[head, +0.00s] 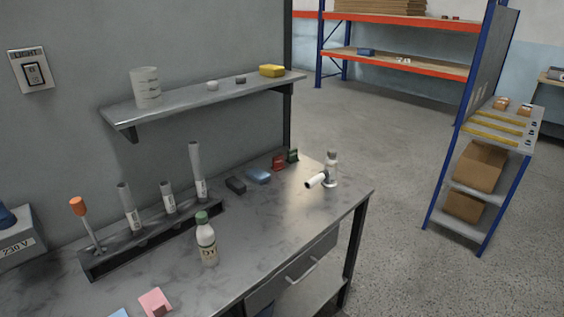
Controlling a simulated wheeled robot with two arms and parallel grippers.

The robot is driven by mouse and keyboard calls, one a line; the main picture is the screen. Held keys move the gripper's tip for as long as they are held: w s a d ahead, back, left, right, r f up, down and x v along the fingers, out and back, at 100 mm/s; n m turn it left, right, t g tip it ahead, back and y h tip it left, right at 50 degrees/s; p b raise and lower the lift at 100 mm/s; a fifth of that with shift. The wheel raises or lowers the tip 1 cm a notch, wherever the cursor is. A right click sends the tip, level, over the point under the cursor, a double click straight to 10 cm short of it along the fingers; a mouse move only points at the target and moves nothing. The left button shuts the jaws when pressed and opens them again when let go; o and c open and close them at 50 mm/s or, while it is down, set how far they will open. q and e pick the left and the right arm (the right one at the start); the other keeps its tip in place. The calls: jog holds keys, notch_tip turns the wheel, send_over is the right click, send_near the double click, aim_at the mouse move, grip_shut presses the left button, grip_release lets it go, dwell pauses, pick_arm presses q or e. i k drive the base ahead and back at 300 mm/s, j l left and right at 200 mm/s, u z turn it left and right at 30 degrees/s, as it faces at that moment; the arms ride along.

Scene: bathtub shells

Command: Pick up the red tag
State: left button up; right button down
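A small upright red piece (278,163), which looks like the red tag, stands near the back edge of the grey metal workbench (255,228). A similar dark green piece (293,156) stands just to its right. A light blue block (258,176) lies to its left. The red piece is small, and I cannot read any marking on it. Neither of my grippers shows in the head view.
A black block (236,185), a green-capped bottle (206,240) and a tube rack (100,264) stand further left. A wall shelf (200,102) overhangs the bench. Open floor lies right.

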aim_at(277, 161)
jog(key=i+l+u, duration=0.15)
jog(key=u, duration=0.2)
jog(key=i+l+u, duration=0.1)
jog(key=l+u, duration=0.3)
jog(key=i+l+u, duration=0.1)
jog(key=u, duration=0.25)
